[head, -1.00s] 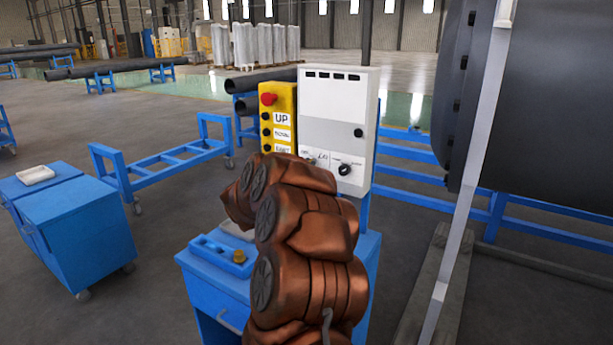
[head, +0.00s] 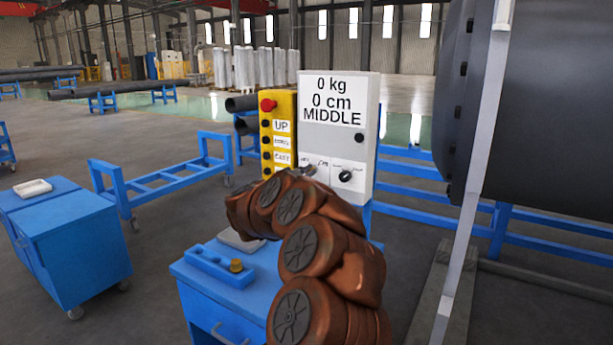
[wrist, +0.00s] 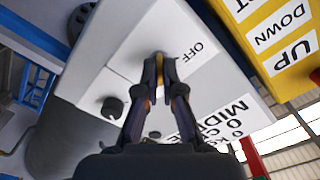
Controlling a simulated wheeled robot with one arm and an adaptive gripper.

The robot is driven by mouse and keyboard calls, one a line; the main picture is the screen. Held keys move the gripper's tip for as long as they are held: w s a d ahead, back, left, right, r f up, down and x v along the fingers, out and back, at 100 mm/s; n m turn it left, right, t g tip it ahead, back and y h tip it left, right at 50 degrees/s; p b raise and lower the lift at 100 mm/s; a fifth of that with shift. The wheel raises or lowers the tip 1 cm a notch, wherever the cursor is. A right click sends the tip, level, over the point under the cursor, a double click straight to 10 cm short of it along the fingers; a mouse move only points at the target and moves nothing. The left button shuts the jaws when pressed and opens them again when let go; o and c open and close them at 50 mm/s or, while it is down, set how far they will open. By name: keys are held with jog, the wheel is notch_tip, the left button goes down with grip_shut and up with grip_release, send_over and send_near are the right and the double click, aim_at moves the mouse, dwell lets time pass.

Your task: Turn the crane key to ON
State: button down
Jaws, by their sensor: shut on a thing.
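The white control box (head: 364,133) stands on its post in the head view and shows "0 kg", "0 cm", "MIDDLE". The crane key (wrist: 159,56) is on its face, mostly hidden between my fingertips; its exact angle cannot be read. An "OFF" label (wrist: 196,50) shows beside it in the wrist view; I cannot see an ON label. My gripper (wrist: 165,66) is shut on the key, pointing at the box face. In the head view my arm hides most of the gripper.
A black knob (head: 345,176) sits right of the key, and also shows in the wrist view (wrist: 112,107). A yellow button panel (head: 267,129) with a red button adjoins the box's left side. A blue cabinet (head: 230,300) stands below. A large dark cylinder (head: 545,110) is at right.

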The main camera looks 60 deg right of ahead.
jog(key=c, duration=1.3)
grip_release()
jog(key=a, duration=1.2)
jog(key=shift+s, duration=0.3)
